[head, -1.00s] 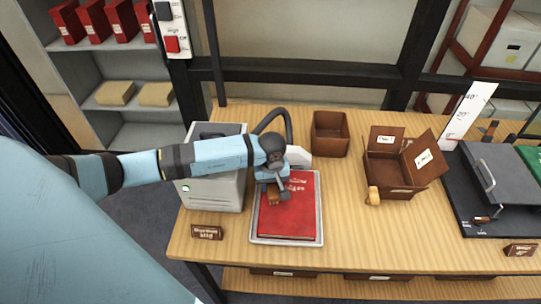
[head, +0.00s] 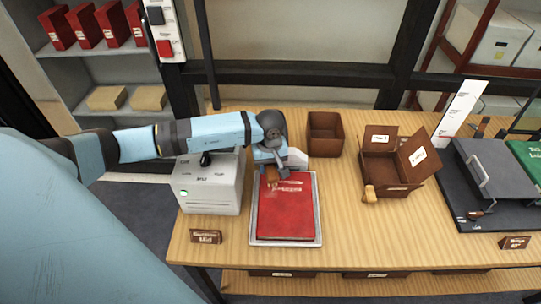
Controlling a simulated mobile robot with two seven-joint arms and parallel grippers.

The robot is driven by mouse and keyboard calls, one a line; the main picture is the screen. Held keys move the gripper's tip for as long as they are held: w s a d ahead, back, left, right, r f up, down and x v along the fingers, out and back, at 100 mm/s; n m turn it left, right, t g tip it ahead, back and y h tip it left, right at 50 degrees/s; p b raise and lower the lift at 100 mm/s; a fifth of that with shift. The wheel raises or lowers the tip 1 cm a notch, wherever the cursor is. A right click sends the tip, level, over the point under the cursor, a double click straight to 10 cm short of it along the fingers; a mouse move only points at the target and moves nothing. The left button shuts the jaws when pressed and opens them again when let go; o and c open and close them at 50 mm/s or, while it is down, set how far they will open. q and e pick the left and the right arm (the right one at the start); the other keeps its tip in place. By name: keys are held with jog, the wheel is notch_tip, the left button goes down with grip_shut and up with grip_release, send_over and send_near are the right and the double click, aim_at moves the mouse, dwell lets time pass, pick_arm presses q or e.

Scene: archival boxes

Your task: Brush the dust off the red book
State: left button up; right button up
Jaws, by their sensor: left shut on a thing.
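The red book (head: 288,215) lies flat and closed on a pale shallow tray (head: 318,240), with light lettering on its cover. My left gripper (head: 271,173) is above the book's far left part, its fingers pointing down. It is shut on a small brown brush (head: 272,184), which is mostly hidden by the gripper. The brush is low over the cover near its far edge; I cannot tell whether it touches. Dust on the cover is too small to make out. My right gripper is out of view.
A white machine (head: 210,190) with a dark knob stands left of the tray, partly under my left arm. An empty brown box (head: 325,134), an open brown box (head: 392,165) and a dark press (head: 490,180) are farther right. The wooden table (head: 350,235) is bare right of the tray.

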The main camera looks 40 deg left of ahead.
pick_arm(q)
jog(key=shift+r, duration=0.55)
jog(key=shift+s+r, duration=0.1)
jog(key=shift+r, duration=0.35)
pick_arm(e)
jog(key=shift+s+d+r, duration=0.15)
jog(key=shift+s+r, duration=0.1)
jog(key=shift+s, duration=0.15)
pick_arm(q)
jog(key=shift+f, duration=0.1)
jog(key=shift+d, duration=0.1)
